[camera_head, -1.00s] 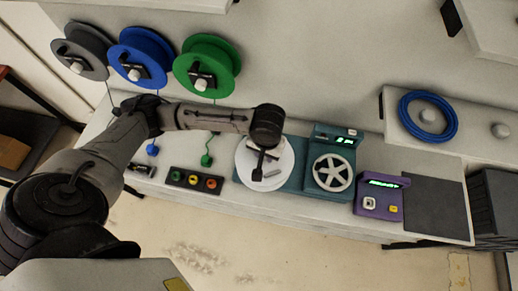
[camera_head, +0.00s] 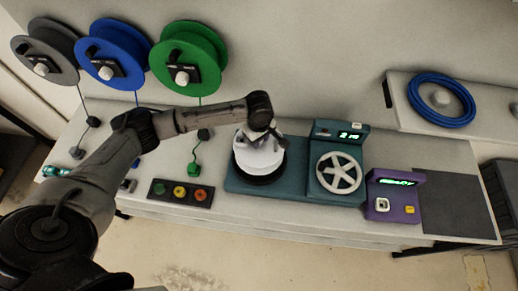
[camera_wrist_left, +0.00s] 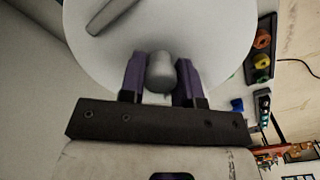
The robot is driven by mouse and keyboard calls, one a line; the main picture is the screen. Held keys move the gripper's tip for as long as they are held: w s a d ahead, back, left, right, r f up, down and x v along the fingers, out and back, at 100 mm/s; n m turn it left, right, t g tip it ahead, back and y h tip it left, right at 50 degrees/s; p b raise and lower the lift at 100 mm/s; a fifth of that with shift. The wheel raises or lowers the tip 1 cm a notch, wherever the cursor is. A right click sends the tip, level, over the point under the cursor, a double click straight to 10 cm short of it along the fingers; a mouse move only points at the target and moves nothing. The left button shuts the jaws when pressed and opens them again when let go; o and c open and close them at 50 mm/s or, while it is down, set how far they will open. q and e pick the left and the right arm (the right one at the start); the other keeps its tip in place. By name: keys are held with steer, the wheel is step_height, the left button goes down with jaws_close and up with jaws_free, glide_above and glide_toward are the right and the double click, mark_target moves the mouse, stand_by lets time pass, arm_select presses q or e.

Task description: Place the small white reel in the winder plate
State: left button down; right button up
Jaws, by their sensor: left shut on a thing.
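The small white reel (camera_head: 255,158) is over the round black winder plate (camera_head: 262,177) on the teal machine in the head view. Part of the plate's dark rim shows below the reel. I cannot tell whether the reel touches it. My left gripper (camera_head: 268,134) is above the reel. In the left wrist view, the purple fingers of my left gripper (camera_wrist_left: 161,80) are shut on the grey knob (camera_wrist_left: 160,72) at the middle of the white reel (camera_wrist_left: 215,35). A grey crank handle (camera_wrist_left: 108,15) sits on the reel. My right gripper is not in view.
The teal machine has a spoked wheel (camera_head: 338,173) and a display. A purple box (camera_head: 393,197) stands to its right, a button panel (camera_head: 181,193) to its left. Grey, blue (camera_head: 113,55) and green (camera_head: 188,58) spools hang behind. A blue coil (camera_head: 440,98) is at right.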

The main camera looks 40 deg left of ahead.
arm_select(q)
steer(key=shift+f, duration=2.55)
steer(key=c, duration=0.8)
jaws_free()
steer(key=shift+f, duration=0.15)
step_height(320, 180, up, 12)
steer(key=shift+r, duration=0.15)
steer(key=s+d+f+m+t+h, duration=0.2)
steer(key=s+d+f+m, duration=0.7)
steer(key=s+d+m, duration=0.3)
steer(key=s+a+m, duration=0.1)
steer(key=s+m, duration=0.1)
steer(key=s, duration=0.3)
steer(key=s+m+t+y, duration=0.1)
steer(key=s+m, duration=0.1)
steer(key=s, duration=0.3)
steer(key=s+a+m, duration=0.1)
steer(key=s, duration=0.5)
steer(key=shift+a+f+m+t+y, duration=0.15)
steer(key=shift+a+m+t+y, duration=0.15)
steer(key=shift+a+m+y, duration=0.1)
